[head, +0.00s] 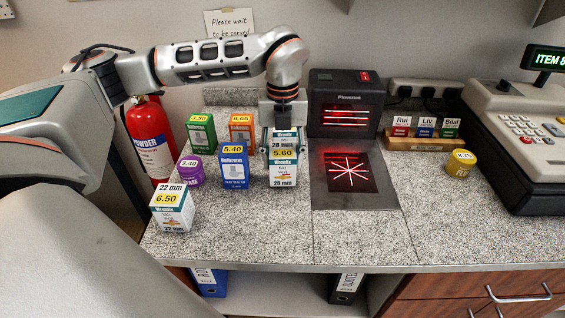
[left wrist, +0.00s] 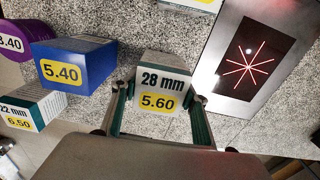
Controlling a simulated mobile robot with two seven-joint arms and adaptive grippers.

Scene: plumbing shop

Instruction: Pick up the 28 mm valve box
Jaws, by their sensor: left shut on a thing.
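The 28 mm valve box (head: 283,172) is white and green with a yellow 5.60 label. It stands upright on the speckled counter, left of the scanner plate. My left gripper (head: 282,140) comes down over it from above and is shut on it. In the left wrist view the 28 mm box (left wrist: 160,90) sits between the two fingers of the left gripper (left wrist: 160,112), one finger on each side. I cannot tell whether its base touches the counter. My right gripper is in neither view.
A blue 5.40 box (head: 233,168) stands close to the left. Green (head: 201,132) and orange (head: 241,128) boxes stand behind. A purple tub (head: 190,170) and a 22 mm box (head: 172,208) are further left. The scanner (head: 346,108) and its plate (head: 353,190) are at right.

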